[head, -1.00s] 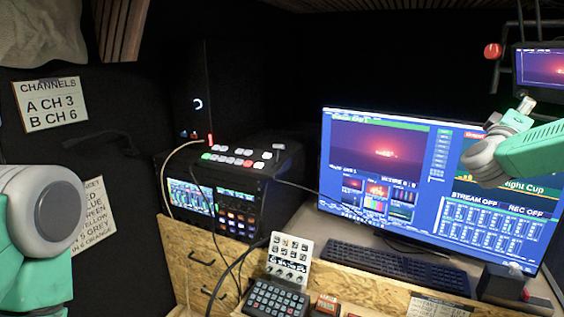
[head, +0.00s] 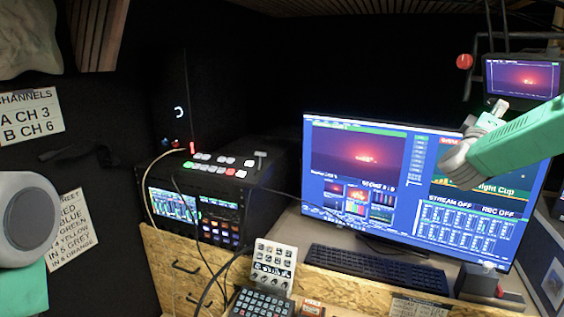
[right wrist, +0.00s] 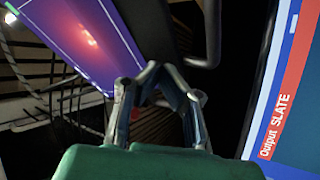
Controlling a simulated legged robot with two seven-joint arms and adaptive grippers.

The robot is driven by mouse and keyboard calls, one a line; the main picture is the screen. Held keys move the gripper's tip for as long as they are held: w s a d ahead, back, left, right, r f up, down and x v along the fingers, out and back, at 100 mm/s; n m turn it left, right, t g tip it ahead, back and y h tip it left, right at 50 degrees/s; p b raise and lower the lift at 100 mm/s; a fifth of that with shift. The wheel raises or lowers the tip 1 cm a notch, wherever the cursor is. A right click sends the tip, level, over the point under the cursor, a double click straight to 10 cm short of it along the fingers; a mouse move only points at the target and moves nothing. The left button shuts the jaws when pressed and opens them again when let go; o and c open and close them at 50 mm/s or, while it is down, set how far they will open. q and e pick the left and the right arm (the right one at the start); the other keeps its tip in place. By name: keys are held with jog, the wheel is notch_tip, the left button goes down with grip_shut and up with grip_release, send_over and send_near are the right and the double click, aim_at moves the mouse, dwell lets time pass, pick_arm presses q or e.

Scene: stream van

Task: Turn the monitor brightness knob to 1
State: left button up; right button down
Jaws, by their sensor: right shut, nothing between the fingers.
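A small monitor (head: 522,78) with a red and purple picture hangs at the upper right of the head view. It also fills the upper left of the right wrist view (right wrist: 85,40), with a dark bezel. I cannot make out a brightness knob in either view. My right gripper (head: 500,105) is just below the small monitor's lower left part, in front of the large screen. In the right wrist view its fingertips (right wrist: 150,70) are together and empty, close to the small monitor's lower edge. Whether they touch it I cannot tell. My left gripper is out of view.
A large screen (head: 340,145) stands on the desk behind my right arm. A red round light (head: 464,61) and dark frame bars are left of the small monitor. A switcher (head: 220,165), a keyboard (head: 375,268) and a keypad (head: 262,303) are lower down.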

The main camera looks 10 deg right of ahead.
jog(key=shift+s+a, duration=0.1)
jog(key=shift+s, duration=0.1)
dwell(0.6)
jog(key=v, duration=0.2)
jog(key=b+v, duration=0.1)
jog(key=v, duration=0.2)
jog(key=shift+w+a, duration=0.2)
jog(key=shift+a, duration=0.5)
jog(key=w+d+b, duration=0.3)
jog(key=d, duration=0.3)
jog(key=shift+d+r, duration=0.25)
jog(key=shift+r, duration=0.1)
jog(key=shift+w+a, duration=0.15)
dwell(0.3)
jog(key=shift+w+r, duration=0.15)
jog(key=shift+r, duration=0.1)
dwell(0.4)
